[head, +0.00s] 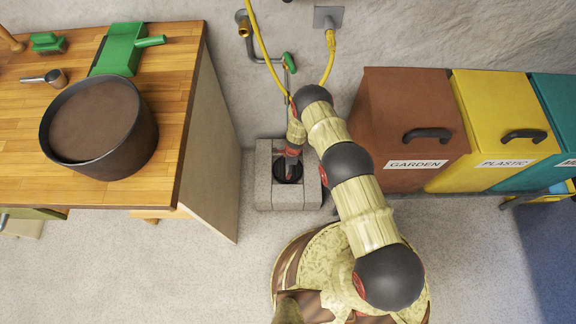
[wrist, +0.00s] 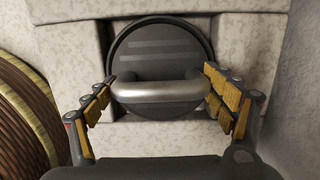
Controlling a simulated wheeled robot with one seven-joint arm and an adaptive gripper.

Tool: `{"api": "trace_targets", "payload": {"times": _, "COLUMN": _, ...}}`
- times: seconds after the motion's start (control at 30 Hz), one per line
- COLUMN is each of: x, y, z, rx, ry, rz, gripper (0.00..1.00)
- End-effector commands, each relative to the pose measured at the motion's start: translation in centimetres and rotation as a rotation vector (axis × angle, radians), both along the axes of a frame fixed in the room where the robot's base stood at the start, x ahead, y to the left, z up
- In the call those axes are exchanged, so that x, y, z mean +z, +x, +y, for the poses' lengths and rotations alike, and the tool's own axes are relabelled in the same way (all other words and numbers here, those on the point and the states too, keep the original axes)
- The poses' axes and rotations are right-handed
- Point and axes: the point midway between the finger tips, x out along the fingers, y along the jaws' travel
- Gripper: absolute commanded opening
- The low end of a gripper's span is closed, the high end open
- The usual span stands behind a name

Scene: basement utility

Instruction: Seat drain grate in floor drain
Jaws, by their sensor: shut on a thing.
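The drain grate (wrist: 160,50) is a dark round disc with a thick silver bar handle (wrist: 160,92). My gripper (wrist: 162,91) is shut on the handle, with one padded finger at each end of the bar. In the head view my gripper (head: 292,152) points down over the floor drain, a pale speckled stone block surround (head: 265,189) with a dark round middle (head: 288,174). The stone (wrist: 70,60) also shows around the disc in the wrist view. The disc looks roughly centred on the stone. I cannot tell whether it sits in the opening or just above it.
A wooden workbench (head: 185,60) with a dark pot (head: 125,130) stands left of the drain. Brown (head: 405,110), yellow (head: 495,115) and teal (head: 555,100) bins stand at the right. A yellow hose (head: 331,62) hangs on the back wall. Open floor (head: 190,275) lies in front.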

Motion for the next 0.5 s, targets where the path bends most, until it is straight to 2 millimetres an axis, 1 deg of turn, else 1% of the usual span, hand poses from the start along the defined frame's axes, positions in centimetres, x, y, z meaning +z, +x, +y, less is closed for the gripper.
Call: {"api": "trace_targets", "payload": {"times": 0.5, "x": -1.4, "y": 0.0, "z": 0.0, "rx": 0.0, "ry": 0.0, "rz": 0.001, "gripper": 0.48}}
